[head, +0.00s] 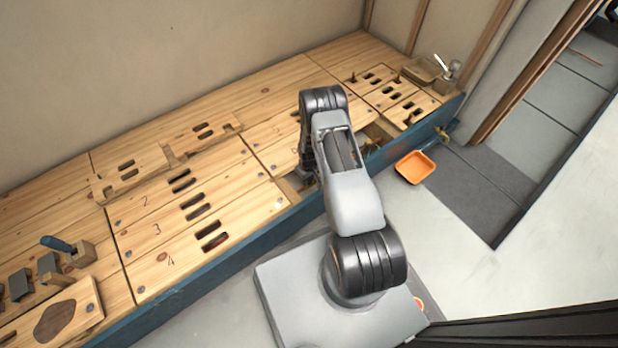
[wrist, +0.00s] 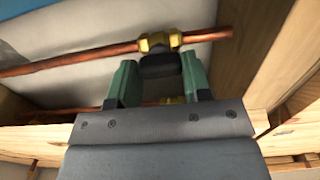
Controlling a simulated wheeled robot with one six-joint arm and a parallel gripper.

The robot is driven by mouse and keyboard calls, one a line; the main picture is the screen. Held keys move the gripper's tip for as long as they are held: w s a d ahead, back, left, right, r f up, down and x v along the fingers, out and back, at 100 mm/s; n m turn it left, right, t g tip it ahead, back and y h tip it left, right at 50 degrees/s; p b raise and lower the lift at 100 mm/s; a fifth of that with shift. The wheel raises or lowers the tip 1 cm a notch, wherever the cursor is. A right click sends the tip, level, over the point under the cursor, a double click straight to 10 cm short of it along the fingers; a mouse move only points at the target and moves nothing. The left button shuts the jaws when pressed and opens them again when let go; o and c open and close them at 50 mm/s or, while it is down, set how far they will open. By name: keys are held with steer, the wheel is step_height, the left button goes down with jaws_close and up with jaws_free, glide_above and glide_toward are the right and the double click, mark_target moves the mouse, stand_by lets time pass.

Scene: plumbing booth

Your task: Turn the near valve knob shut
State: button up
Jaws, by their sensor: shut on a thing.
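In the wrist view, a black valve knob (wrist: 159,65) sits on a brass valve body (wrist: 158,41) on a copper pipe (wrist: 88,58). My gripper (wrist: 157,66) has its two green fingers on either side of the knob and is shut on it. A second brass fitting (wrist: 172,100) on another copper pipe (wrist: 60,114) shows lower down, partly hidden by the gripper. In the head view, my arm covers the gripper and knob at an opening in the wooden bench (head: 230,170).
Wooden beams (wrist: 285,60) flank the pipes on the right in the wrist view. In the head view, a blue edge (head: 235,248) runs along the bench front. An orange tray (head: 415,167) is on the right, beyond that edge. A blue-handled tool (head: 57,244) is at the left.

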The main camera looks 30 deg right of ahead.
steer(key=shift+m, duration=0.3)
steer(key=m, duration=0.3)
steer(key=shift+m, duration=0.4)
steer(key=m+b, duration=0.1)
steer(key=m, duration=0.3)
steer(key=shift+m, duration=0.3)
steer(key=m, duration=0.4)
steer(key=shift+m, duration=2.4)
steer(key=o, duration=0.9)
